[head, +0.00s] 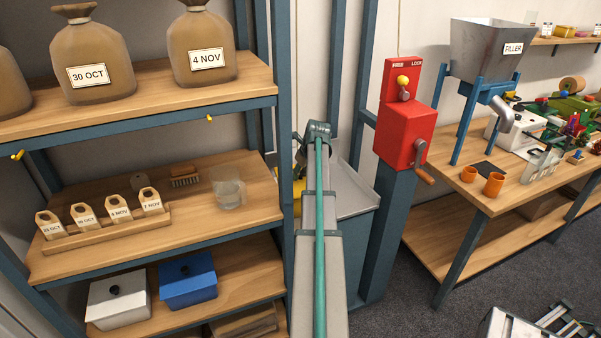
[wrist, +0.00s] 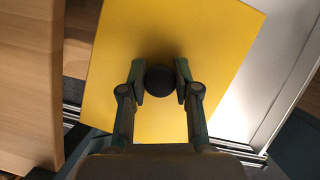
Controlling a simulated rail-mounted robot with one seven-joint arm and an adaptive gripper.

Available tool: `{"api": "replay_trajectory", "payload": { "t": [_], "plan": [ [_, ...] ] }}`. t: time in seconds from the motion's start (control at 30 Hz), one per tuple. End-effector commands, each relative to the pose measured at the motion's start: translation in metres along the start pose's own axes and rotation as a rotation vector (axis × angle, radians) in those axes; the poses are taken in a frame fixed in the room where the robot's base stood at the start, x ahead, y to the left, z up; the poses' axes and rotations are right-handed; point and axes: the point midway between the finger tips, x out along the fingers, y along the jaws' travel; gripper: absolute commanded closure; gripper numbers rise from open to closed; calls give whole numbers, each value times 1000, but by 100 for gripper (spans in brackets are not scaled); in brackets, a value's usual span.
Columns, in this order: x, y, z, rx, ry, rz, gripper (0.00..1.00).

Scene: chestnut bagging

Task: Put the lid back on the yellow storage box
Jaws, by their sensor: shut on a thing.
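The yellow lid (wrist: 180,45) fills the middle of the wrist view, seen from above, with a round black knob (wrist: 160,80) at its centre. My gripper (wrist: 160,83) is shut on this knob, one finger on each side. In the head view a small patch of yellow, likely the lid (head: 299,196), shows between the shelf post and my arm; most of it is hidden. I cannot make out the yellow storage box itself, and I cannot tell whether anything is under the lid.
A wooden shelf edge (wrist: 30,80) is close left of the lid. A grey metal worktop (head: 352,200) and red crank unit (head: 405,135) stand right of my arm. A white box (head: 118,303) and blue box (head: 188,284) sit on the lower shelf.

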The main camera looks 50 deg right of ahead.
Motion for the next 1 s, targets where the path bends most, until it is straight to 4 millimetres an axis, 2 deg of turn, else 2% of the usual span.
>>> {"api": "replay_trajectory", "payload": {
  "t": [0.23, 0.27, 0.4, 0.63, 0.8, 1.0],
  "plan": [
    [0, 0, 0, 0, 0, 0, 100],
    [0, 0, 0, 0, 0, 0, 64],
    [0, 0, 0, 0, 0, 0, 41],
    [0, 0, 0, 0, 0, 0, 40],
    [0, 0, 0, 0, 0, 0, 15],
    [0, 0, 0, 0, 0, 0, 15]
  ]
}}
